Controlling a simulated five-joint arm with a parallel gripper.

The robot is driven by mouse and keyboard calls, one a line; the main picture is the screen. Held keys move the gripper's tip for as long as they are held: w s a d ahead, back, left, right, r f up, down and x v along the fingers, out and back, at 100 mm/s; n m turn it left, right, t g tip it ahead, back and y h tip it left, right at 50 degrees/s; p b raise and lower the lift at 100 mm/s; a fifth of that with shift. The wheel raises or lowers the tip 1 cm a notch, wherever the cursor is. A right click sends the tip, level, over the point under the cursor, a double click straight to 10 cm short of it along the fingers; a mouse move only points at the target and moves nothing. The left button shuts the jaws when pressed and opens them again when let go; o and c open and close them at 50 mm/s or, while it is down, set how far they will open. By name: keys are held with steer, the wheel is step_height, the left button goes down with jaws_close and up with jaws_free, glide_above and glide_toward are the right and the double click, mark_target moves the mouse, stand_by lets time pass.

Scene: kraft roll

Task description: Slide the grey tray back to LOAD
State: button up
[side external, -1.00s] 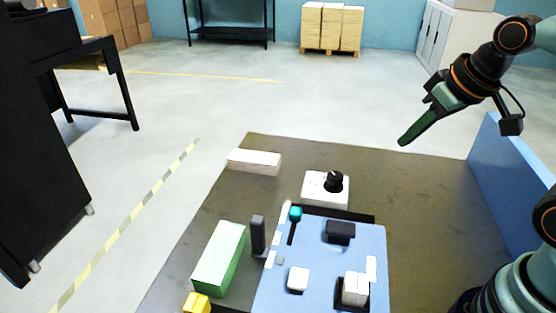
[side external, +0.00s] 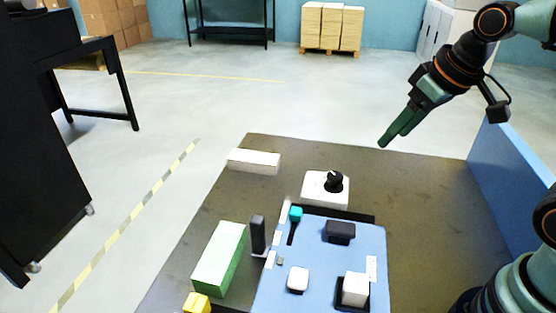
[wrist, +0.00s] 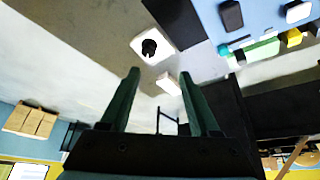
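My gripper (side external: 386,141) is in the air above the back right of the brown table, well apart from everything on it. In the wrist view its two dark green fingers (wrist: 159,72) stand apart with nothing between them. I cannot make out a clear grey tray or read a LOAD mark. The blue panel (side external: 318,257) at the front of the table carries a dark block (side external: 340,231), a white rounded block (side external: 298,279), a white cube-like block (side external: 355,289) and a teal knob (side external: 295,213) by a black slot. Small pale labels on it are too small to read.
A white box with a black knob (side external: 312,189) stands behind the panel. A dark upright block (side external: 258,234), a green block (side external: 219,260) and a yellow block (side external: 196,303) are left of it. A white bar (side external: 253,161) lies at the back. A blue wall (side external: 507,165) bounds the right.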

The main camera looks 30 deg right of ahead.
steer(key=w+a+f+n+g, duration=0.1)
steer(key=w+a+n+g, duration=0.25)
steer(key=w+a, duration=0.55)
steer(key=n+g, duration=0.2)
steer(key=n, duration=0.3)
glide_above(257, 231)
steer(key=w+d, duration=0.1)
steer(key=shift+m+t, duration=0.25)
step_height(257, 231, down, 7)
steer(key=shift+w+d+f, duration=0.1)
steer(key=shift+d, duration=0.05)
steer(key=shift+a+f, duration=0.35)
steer(key=shift+f, duration=0.05)
step_height(257, 231, down, 12)
steer(key=shift+r, duration=0.15)
jaws_close()
steer(key=shift+r, duration=0.1)
